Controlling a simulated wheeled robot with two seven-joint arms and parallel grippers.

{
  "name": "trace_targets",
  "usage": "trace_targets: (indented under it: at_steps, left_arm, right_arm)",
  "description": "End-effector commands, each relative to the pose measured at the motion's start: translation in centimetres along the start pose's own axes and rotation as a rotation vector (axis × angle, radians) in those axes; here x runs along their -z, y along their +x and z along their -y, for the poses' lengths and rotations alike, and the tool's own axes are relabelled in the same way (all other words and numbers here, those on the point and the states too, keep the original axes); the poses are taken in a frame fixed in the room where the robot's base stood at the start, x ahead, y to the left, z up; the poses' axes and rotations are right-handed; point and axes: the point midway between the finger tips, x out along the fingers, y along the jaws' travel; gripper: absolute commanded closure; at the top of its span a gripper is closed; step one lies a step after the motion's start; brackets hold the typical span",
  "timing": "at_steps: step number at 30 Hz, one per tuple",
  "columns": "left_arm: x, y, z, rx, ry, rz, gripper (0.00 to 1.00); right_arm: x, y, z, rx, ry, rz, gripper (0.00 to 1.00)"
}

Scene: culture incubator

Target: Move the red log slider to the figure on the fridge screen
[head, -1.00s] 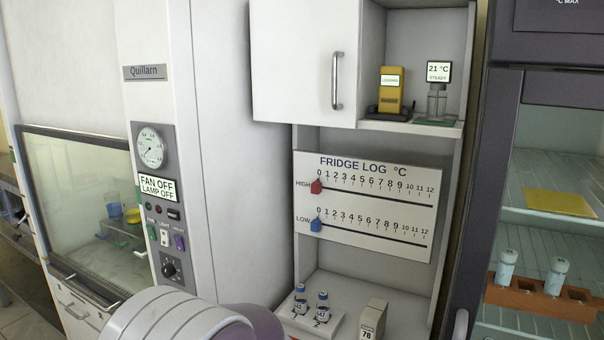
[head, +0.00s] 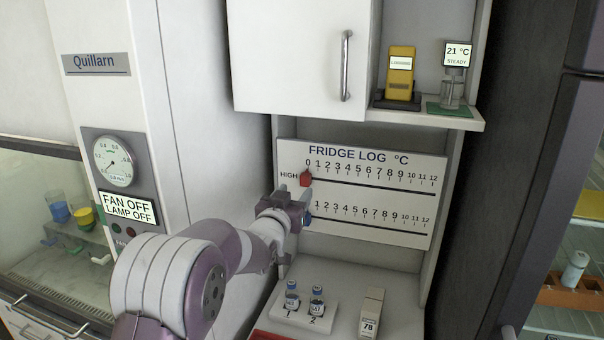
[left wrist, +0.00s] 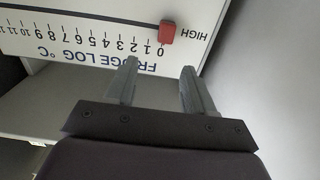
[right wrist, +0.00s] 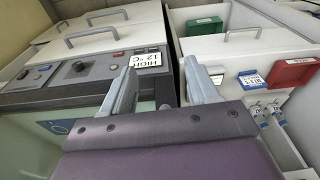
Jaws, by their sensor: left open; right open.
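The red log slider (head: 306,179) is at 0 on the HIGH row of the FRIDGE LOG board (head: 385,225). The slider also shows in the left wrist view (left wrist: 167,32), above the space between the fingers. My left gripper (head: 294,192) is open and empty, close to the slider and not around it. The blue LOW slider (head: 308,216) is mostly hidden behind it. My right gripper (right wrist: 165,84) is open and empty, seen only in the right wrist view. No fridge screen shows in the head view. A display (right wrist: 148,60) in the right wrist view appears to read HIGH 12 °C.
Two vials (head: 316,301) on a stand and a small box marked 78 (head: 371,312) stand below the board. A shelf above holds a yellow device (head: 399,76) and a 21 °C STEADY display (head: 457,54). A white cabinet door (head: 290,60) is at upper left.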

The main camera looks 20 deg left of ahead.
Motion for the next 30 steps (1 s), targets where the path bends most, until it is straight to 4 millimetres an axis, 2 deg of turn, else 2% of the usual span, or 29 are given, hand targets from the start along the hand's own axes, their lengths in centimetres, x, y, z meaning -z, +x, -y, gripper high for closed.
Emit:
trace_targets:
  at_steps: [1, 3, 10, 15, 23, 27, 28, 30]
  left_arm:
    - [0.5, 1.2, 0.0, -0.001, 0.0, 0.003, 0.47]
    - [0.5, 2.9, 0.0, -0.001, 0.0, 0.003, 0.47]
    - [0.2, 7.1, 0.0, 0.001, -0.001, 0.003, 0.47]
    - [0.0, 8.3, 0.0, 0.001, 0.0, 0.003, 0.47]
    - [-0.1, 8.4, 0.0, 0.001, 0.0, 0.003, 0.47]
    - [-0.1, 8.4, 0.0, 0.001, 0.0, 0.003, 0.92]
    - [-0.1, 8.4, 0.0, 0.001, 0.0, 0.003, 1.0]
    - [-0.1, 8.4, 0.0, 0.001, 0.0, 0.003, 1.0]
  right_arm:
    - [0.2, -1.2, 0.0, 0.0, 0.0, 0.0, 0.4]
    - [0.3, -2.0, 0.0, 0.0, 0.0, -0.001, 0.4]
    - [0.5, -3.7, 0.0, 0.0, 0.0, 0.0, 0.4]
    - [0.5, -4.0, 0.0, 0.0, 0.0, 0.0, 0.4]
    - [0.5, -4.0, 0.0, 0.0, 0.0, 0.0, 0.4]
    - [0.5, -4.0, 0.0, 0.0, 0.0, 0.0, 0.4]
    - [0.5, -4.0, 0.0, 0.0, 0.0, 0.0, 0.4]
    - [0.5, -4.0, 0.0, 0.0, 0.0, 0.0, 0.4]
